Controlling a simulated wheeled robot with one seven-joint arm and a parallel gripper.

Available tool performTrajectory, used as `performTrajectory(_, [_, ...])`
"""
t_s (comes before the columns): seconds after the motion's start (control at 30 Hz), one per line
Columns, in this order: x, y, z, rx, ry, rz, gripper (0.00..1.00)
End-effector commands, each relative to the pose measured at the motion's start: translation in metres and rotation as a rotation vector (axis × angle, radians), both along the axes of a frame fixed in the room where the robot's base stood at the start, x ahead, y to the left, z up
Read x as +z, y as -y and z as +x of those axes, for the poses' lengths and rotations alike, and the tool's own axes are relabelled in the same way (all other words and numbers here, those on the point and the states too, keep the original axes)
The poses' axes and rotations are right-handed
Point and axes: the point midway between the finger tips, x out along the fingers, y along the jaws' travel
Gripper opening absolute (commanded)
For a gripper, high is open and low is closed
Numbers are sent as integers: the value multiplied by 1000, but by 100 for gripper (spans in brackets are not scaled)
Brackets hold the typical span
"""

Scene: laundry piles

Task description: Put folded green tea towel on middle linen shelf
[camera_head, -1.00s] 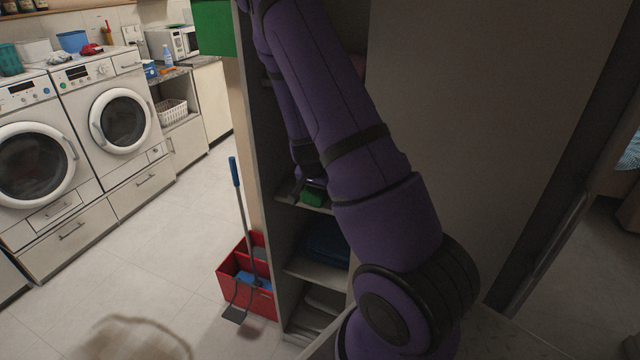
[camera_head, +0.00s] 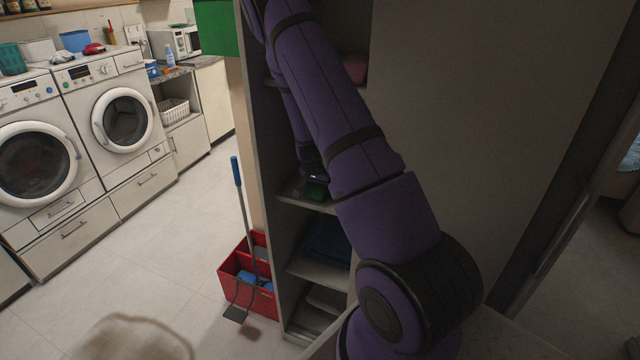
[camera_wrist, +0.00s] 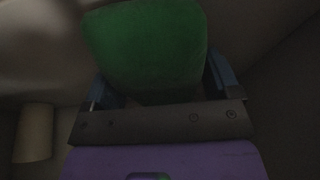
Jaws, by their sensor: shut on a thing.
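The folded green tea towel (camera_wrist: 150,45) fills the upper middle of the wrist view, between the two blue fingers of my gripper (camera_wrist: 165,80). My gripper is shut on it. In the head view a small dark green part of the towel (camera_head: 316,190) shows at the middle linen shelf (camera_head: 308,203), inside the tall grey shelf unit. My purple arm hides most of the gripper there. I cannot tell whether the towel touches the shelf board.
Dark blue cloth (camera_head: 327,243) lies on the shelf below, and a pink item (camera_head: 354,68) on the shelf above. A red crate (camera_head: 262,299) with a long-handled tool stands left of the unit. Washing machines (camera_head: 122,118) line the left wall. The floor between is mostly clear.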

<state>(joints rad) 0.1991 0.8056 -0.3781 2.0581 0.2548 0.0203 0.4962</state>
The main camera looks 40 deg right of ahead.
Motion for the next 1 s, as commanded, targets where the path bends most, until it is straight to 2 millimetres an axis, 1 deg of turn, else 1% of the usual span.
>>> performTrajectory(0.23, [-3, 0, 0, 0, -1, 0, 59])
performTrajectory(0.27, [-3, 0, 0, 0, -1, 0, 87])
performTrajectory(0.3, [-2, 0, 0, 0, -1, 0, 96])
performTrajectory(0.33, [-2, 0, 0, 0, -1, 0, 100])
performTrajectory(0.57, [-1, 0, 0, 0, 0, 0, 100])
performTrajectory(0.67, [4, -1, 0, 0, 1, -1, 100])
performTrajectory(0.77, [15, -6, -1, 2, 2, -1, 100])
performTrajectory(0.87, [32, -13, -4, 2, 3, -1, 100])
performTrajectory(1.0, [60, -23, -8, 2, 3, -2, 100])
